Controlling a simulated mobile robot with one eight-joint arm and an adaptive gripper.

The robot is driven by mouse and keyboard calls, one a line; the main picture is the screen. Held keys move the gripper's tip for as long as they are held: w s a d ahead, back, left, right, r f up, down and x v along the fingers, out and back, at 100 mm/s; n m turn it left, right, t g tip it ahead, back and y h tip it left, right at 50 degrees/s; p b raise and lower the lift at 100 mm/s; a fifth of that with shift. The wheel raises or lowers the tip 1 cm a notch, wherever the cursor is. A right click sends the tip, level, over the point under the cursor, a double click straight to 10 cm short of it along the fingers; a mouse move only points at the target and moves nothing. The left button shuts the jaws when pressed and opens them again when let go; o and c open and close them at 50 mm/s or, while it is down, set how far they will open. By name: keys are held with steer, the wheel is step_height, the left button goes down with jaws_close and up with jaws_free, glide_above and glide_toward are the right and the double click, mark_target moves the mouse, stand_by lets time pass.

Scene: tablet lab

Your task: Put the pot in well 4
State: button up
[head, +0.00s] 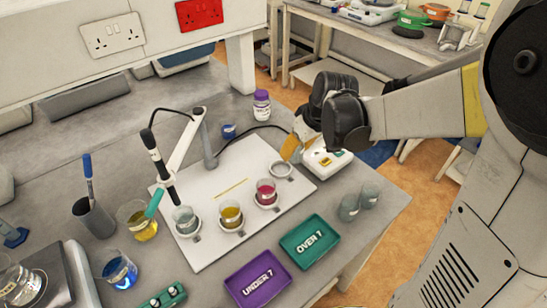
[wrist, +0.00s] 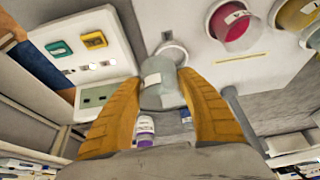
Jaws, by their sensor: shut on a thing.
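My gripper (wrist: 160,88) is shut on a clear grey pot (wrist: 163,72) with a pale label, held between its two orange fingers. In the head view my gripper (head: 292,148) is above the back right of the white board (head: 217,247). The held pot cannot be made out there. An empty ring well (head: 281,169) is the rightmost in the row, close below my gripper. In the wrist view a ring well (wrist: 172,51) shows just beyond the pot, partly hidden by it. The other wells hold a clear pot (head: 185,217), a yellow pot (head: 231,214) and a red pot (head: 266,190).
A white instrument (head: 325,162) stands right of the empty well. A probe (head: 158,165) hangs from a stand (head: 208,150) over the clear pot. Two grey pots (head: 349,207) stand at the right. Purple (head: 258,281) and green (head: 310,241) trays lie in front. A purple-capped bottle (head: 262,105) is behind.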

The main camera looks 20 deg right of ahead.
steer(key=w+a+f, duration=0.1)
steer(key=w+a+f+b, duration=0.1)
steer(key=a, duration=0.1)
steer(key=shift+a+f, duration=0.1)
steer(key=shift+f, duration=0.1)
step_height(320, 180, down, 4)
steer(key=shift+w+f+b, duration=0.1)
steer(key=shift+w+b, duration=0.05)
steer(key=shift+b, duration=0.9)
steer(key=o, duration=1.1)
